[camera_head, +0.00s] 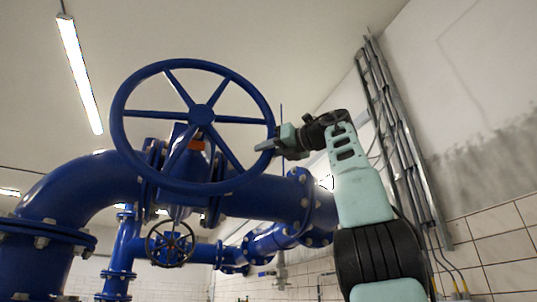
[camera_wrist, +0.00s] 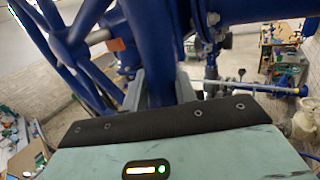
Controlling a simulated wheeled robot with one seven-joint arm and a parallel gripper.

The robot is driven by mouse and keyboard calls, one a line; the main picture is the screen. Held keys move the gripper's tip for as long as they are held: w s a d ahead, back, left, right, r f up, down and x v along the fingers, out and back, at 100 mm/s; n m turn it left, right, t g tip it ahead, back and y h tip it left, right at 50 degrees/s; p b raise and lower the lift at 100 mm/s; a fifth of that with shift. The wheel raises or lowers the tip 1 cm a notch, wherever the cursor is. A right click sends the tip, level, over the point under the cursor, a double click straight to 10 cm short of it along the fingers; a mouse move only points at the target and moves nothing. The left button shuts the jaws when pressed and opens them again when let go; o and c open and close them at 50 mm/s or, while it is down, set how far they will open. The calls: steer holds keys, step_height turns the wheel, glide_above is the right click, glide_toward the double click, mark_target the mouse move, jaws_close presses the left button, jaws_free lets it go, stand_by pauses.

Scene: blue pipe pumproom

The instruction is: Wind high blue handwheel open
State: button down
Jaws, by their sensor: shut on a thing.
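The high blue handwheel (camera_head: 202,115) is large, with several spokes and a round hub, and stands on the big blue pipe's valve in the head view. My gripper (camera_head: 268,146) is at the right side of its rim, shut on the rim. In the wrist view my gripper (camera_wrist: 160,90) has one finger on each side of the blue rim, and the handwheel (camera_wrist: 158,55) runs up between them. The exact contact of the fingertips is partly hidden by the rim and gripper body.
A smaller dark handwheel (camera_head: 170,243) sits lower on a thinner blue pipe. Thick blue flanged pipes (camera_head: 260,198) run behind and below the high wheel. Grey conduits (camera_head: 400,140) climb the right wall. A cluttered shelf (camera_wrist: 280,50) shows at the wrist view's right.

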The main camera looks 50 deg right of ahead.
steer(key=c, duration=1.2)
jaws_free()
steer(key=shift+d, duration=0.1)
steer(key=shift+o, duration=0.2)
steer(key=shift+s, duration=0.1)
steer(key=s+f, duration=0.1)
steer(key=s, duration=1.6)
steer(key=shift+d, duration=0.25)
steer(key=shift+f, duration=0.1)
